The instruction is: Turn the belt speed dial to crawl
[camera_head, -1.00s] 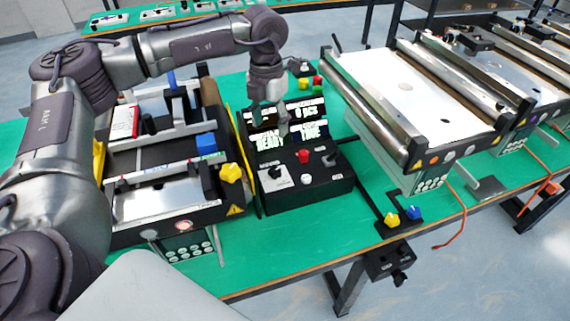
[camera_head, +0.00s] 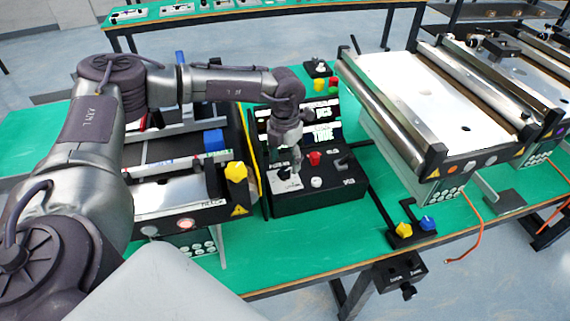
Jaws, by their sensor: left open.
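A black control box (camera_head: 338,193) stands on the green table, with a dark dial (camera_head: 284,173) on a pale plate at its left. A red button (camera_head: 314,158), a white knob (camera_head: 316,182) and a dark lever-like knob (camera_head: 340,162) share its top. The labels are too small to read, so I cannot confirm which control sets the belt speed. My left gripper (camera_head: 296,167) is open and points down at the right side of the dial on the pale plate. I cannot tell whether it touches the dial. My right gripper is out of view.
A display (camera_head: 322,133) stands behind the box, partly covered by my left arm. A yellow knob (camera_head: 236,172) sits on the conveyor unit at the left. A large white-topped conveyor (camera_head: 420,95) stands at the right.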

